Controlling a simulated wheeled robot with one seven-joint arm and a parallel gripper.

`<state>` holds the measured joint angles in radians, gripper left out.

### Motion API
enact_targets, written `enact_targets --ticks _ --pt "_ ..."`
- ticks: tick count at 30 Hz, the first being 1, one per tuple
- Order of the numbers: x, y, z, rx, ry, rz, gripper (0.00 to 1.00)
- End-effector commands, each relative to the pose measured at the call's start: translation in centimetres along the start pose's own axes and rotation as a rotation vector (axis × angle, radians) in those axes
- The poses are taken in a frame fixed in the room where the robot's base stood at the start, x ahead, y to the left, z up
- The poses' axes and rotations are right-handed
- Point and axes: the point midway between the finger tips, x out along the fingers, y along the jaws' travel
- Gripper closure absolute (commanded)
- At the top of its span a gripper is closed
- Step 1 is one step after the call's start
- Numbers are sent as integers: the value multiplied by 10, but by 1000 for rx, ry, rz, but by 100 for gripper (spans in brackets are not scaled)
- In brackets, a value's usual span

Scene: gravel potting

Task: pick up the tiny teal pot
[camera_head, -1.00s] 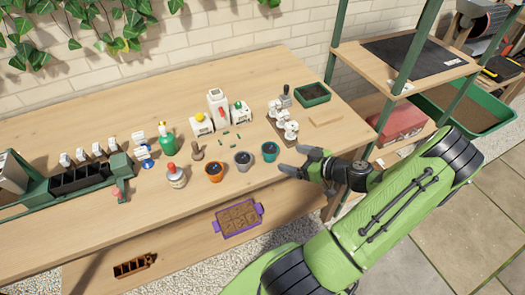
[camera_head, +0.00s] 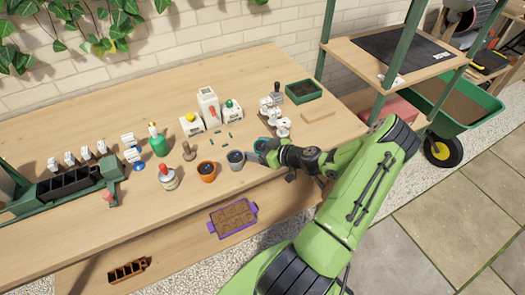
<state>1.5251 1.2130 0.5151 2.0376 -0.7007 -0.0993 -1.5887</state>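The tiny teal pot (camera_head: 262,144) stands on the wooden bench in the head view, largely hidden by my gripper. Only part of its teal rim and dark inside shows. My gripper (camera_head: 260,151) is at the pot, with a grey finger reaching left along its near side. The other finger is not clear to see. I cannot tell whether the fingers touch the pot or are closed on it.
A grey pot (camera_head: 236,160) stands close to the left of my gripper, with an orange pot (camera_head: 207,171) beyond it. A white device (camera_head: 273,118) stands just behind. A green tray (camera_head: 303,92) is at the back right. A purple tray (camera_head: 233,218) lies below the bench's front edge.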

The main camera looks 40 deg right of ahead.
Motion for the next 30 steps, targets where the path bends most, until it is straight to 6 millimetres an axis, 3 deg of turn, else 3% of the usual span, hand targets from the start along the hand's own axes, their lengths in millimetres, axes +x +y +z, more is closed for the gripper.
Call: enact_targets --ticks 1,8,16,24,30 --pt "0 0 0 0 0 0 34" --pt "0 0 0 0 1 0 67" --pt "-4 0 -9 -3 1 0 68" --pt "-29 0 -70 -6 0 0 68" --pt "-39 0 -93 -2 1 0 68"
